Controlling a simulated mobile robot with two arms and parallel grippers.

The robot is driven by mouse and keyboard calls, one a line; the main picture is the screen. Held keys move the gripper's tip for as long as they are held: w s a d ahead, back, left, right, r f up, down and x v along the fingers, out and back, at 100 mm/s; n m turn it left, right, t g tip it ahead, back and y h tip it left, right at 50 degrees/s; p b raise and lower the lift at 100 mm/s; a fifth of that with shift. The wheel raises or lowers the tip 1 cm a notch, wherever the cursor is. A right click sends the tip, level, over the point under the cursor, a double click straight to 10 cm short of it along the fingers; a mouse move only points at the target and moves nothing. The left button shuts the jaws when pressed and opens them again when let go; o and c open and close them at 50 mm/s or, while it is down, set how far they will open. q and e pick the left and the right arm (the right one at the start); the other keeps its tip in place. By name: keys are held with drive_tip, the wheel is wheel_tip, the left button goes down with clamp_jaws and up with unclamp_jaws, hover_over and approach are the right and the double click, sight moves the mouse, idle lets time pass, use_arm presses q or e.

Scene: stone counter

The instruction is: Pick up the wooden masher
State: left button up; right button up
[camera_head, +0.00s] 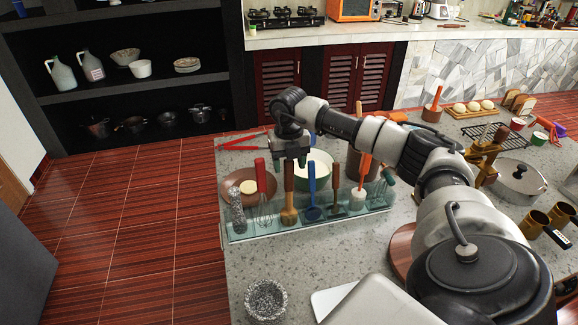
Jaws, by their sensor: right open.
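The wooden masher (289,198), with a brown handle and a lighter, wider head, stands upright in a row of utensils in a clear glass-like rack (262,230) on the stone counter. My right gripper (290,163) points down just above the top of its handle. It is open, with no utensil visibly lifted. The fingertips overlap the handle top in the picture, so I cannot tell whether they touch it. My left gripper is not in view.
A red-handled whisk (262,190) stands left of the masher and a blue-handled utensil (312,190) right of it, both close. A green-rimmed bowl (323,160) and a brown plate (233,187) sit behind. The counter's front left is mostly clear around a speckled bowl (266,300).

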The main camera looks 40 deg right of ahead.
drive_tip(key=c, duration=1)
